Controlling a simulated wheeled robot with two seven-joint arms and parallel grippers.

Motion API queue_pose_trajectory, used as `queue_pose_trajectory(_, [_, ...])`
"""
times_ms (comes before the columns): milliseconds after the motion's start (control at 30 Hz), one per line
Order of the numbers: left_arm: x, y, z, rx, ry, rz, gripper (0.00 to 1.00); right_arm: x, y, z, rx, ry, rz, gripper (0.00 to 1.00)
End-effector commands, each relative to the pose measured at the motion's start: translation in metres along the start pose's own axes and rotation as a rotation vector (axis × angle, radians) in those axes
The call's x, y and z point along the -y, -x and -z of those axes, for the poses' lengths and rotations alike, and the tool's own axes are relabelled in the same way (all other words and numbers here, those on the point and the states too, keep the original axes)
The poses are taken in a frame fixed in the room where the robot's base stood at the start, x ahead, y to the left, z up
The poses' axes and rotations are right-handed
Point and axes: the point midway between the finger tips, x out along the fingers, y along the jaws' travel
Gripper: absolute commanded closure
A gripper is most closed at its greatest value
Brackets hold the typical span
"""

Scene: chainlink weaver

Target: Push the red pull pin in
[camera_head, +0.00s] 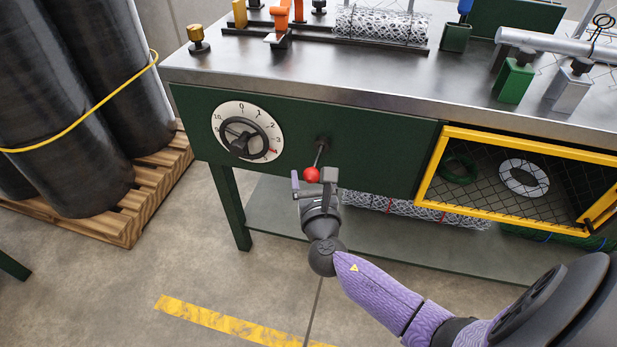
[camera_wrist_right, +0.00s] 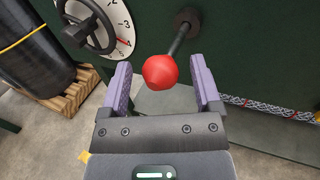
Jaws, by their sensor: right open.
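The red pull pin is a red ball knob (camera_head: 312,174) on a dark rod that sticks out of the green front panel (camera_head: 360,140) of the machine. In the right wrist view the red knob (camera_wrist_right: 160,72) is near the middle, with its rod running back to a dark collar (camera_wrist_right: 188,20) on the panel. My right gripper (camera_head: 312,180) is open in front of the panel. Its two fingers (camera_wrist_right: 163,88) stand on either side of the knob, with gaps visible on both sides. My left gripper is not in view.
A white dial with a black handwheel (camera_head: 240,138) sits on the panel left of the pin. A yellow-framed mesh door (camera_head: 520,143) is to the right. A lower shelf (camera_head: 275,215) holds rolled mesh. Black rolls (camera_head: 60,120) stand on a pallet at left.

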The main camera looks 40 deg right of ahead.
Motion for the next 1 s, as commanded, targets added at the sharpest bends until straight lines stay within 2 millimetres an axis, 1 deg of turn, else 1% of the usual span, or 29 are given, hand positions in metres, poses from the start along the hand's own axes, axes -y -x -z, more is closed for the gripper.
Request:
queue_pose_trajectory(33, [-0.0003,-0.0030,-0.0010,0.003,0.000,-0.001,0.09,0.0000,-0.0050,0.0015,0.000,-0.001,0.001,0.19])
queue_pose_trajectory(133, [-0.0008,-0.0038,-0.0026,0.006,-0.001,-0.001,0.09,0.0003,-0.0106,0.0007,-0.001,-0.002,0.001,0.19])
queue_pose_trajectory(367, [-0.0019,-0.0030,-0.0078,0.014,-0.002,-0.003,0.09,0.0003,-0.0117,-0.0004,-0.001,-0.002,0.001,0.19])
queue_pose_trajectory(467, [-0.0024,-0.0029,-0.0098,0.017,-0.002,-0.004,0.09,0.0003,-0.0115,-0.0003,-0.001,-0.002,0.001,0.38])
queue_pose_trajectory(500, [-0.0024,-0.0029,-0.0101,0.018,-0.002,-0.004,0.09,0.0003,-0.0115,-0.0002,-0.001,-0.002,0.001,0.46])
queue_pose_trajectory(567, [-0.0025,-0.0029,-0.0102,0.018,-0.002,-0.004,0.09,0.0003,-0.0114,-0.0002,-0.001,-0.003,0.000,0.59])
queue_pose_trajectory(600, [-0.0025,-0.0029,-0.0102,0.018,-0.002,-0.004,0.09,0.0003,-0.0114,-0.0001,-0.001,-0.003,0.000,0.68])
queue_pose_trajectory(667, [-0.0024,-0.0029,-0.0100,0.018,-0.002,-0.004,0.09,0.0003,-0.0114,-0.0001,-0.002,-0.003,0.001,0.80])
queue_pose_trajectory(700, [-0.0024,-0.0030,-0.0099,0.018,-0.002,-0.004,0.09,0.0003,-0.0113,0.0000,-0.002,-0.003,0.001,0.89])
queue_pose_trajectory(767, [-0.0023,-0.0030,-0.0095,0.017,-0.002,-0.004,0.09,0.0003,-0.0113,0.0000,-0.002,-0.003,0.001,1.00])
queue_pose_trajectory(1000, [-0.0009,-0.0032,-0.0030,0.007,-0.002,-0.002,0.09,0.0004,-0.0112,0.0002,-0.002,-0.003,0.001,1.00])
